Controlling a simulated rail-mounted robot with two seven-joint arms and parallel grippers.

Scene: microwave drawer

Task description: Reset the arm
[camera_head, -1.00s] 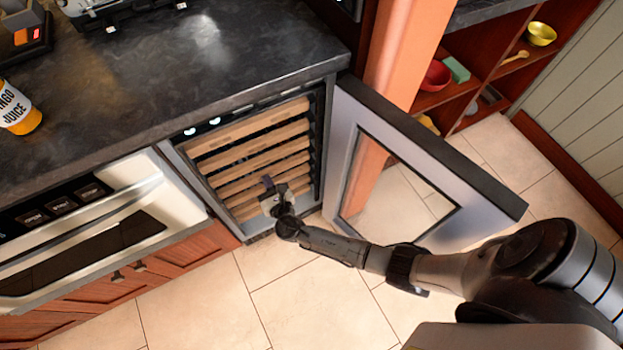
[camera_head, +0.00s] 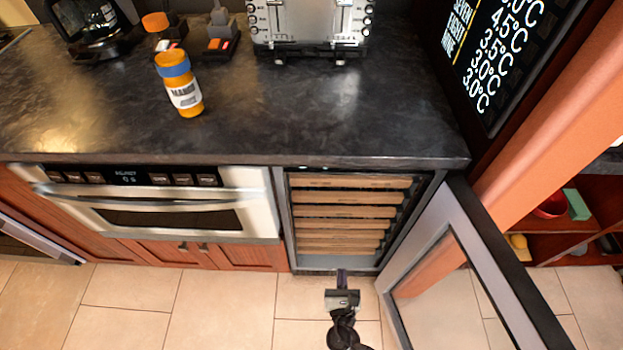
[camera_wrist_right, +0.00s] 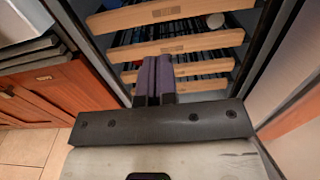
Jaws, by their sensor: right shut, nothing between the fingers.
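My right gripper (camera_head: 342,278) is low in front of the open wine cooler (camera_head: 281,215), over the tiled floor in the head view. Its fingers are together with nothing between them. In the right wrist view the right gripper (camera_wrist_right: 153,75) points at the cooler's wooden shelf fronts (camera_wrist_right: 175,47). I cannot tell from this view how far apart they are. My left gripper is not in view.
The cooler's glass door (camera_head: 455,265) stands open on the right. The microwave drawer (camera_head: 165,212) is shut, left of the cooler. A juice bottle (camera_head: 180,85) and a toaster (camera_head: 310,25) stand on the dark counter (camera_head: 270,115). Tiled floor (camera_head: 130,300) is clear at front left.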

